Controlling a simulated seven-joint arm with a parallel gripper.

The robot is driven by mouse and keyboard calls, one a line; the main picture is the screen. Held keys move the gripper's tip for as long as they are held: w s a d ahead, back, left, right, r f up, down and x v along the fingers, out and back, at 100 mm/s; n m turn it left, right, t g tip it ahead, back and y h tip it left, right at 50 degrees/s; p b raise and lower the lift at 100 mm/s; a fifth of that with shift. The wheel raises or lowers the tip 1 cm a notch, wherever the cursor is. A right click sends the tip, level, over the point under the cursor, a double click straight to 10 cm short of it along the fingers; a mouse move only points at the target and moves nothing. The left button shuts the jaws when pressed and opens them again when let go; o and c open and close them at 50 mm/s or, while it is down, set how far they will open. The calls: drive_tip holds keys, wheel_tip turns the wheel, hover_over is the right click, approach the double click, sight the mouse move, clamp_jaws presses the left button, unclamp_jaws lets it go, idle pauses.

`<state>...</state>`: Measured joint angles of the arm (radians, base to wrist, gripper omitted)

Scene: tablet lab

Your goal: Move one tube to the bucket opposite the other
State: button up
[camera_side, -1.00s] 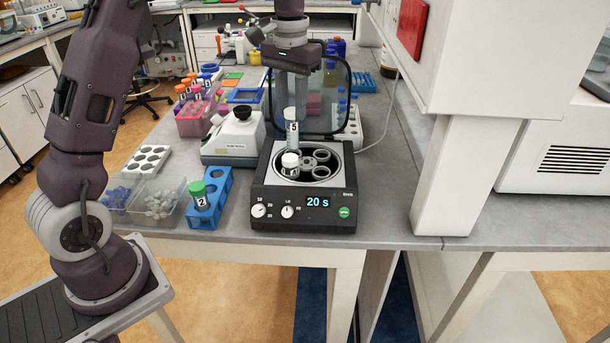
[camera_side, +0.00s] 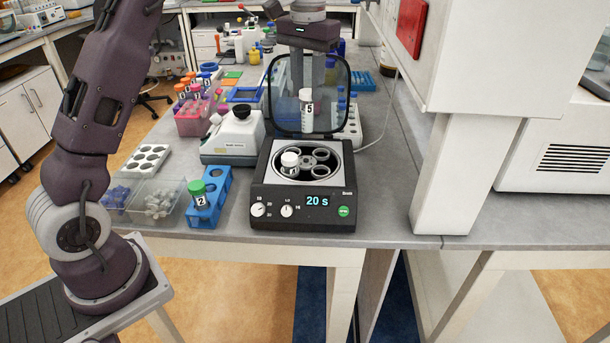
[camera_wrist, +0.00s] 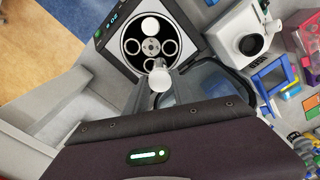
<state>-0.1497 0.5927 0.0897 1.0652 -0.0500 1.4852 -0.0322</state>
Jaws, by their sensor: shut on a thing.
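My gripper (camera_side: 308,90) is shut on a white-capped tube (camera_side: 306,112) labelled 5 and holds it upright in the air above the back of the centrifuge. The held tube's white cap also shows in the wrist view (camera_wrist: 158,79), between the fingers. The centrifuge (camera_side: 263,192) has its lid (camera_side: 338,82) open, and its display reads 20 s. A second white-capped tube (camera_side: 290,161) sits in the bucket at the left of the rotor (camera_side: 310,159); its cap shows at the top of the rotor in the wrist view (camera_wrist: 150,26). The other buckets look empty.
A blue rack (camera_side: 219,187) with a green-capped tube labelled 2 (camera_side: 197,192) stands left of the centrifuge. A white device with a black knob (camera_side: 232,140) stands behind that rack. Clear bins (camera_side: 158,203) and a white rack (camera_side: 148,158) are farther left.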

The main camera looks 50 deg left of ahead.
drive_tip(key=shift+w+d, duration=1.15)
drive_tip(key=shift+d, duration=0.05)
drive_tip(key=shift+f, duration=1.85)
drive_tip(key=shift+f, duration=0.1)
drive_tip(key=shift+f, duration=0.4)
drive_tip(key=shift+f, duration=0.15)
drive_tip(key=shift+f, duration=0.6)
drive_tip(key=shift+f, duration=0.2)
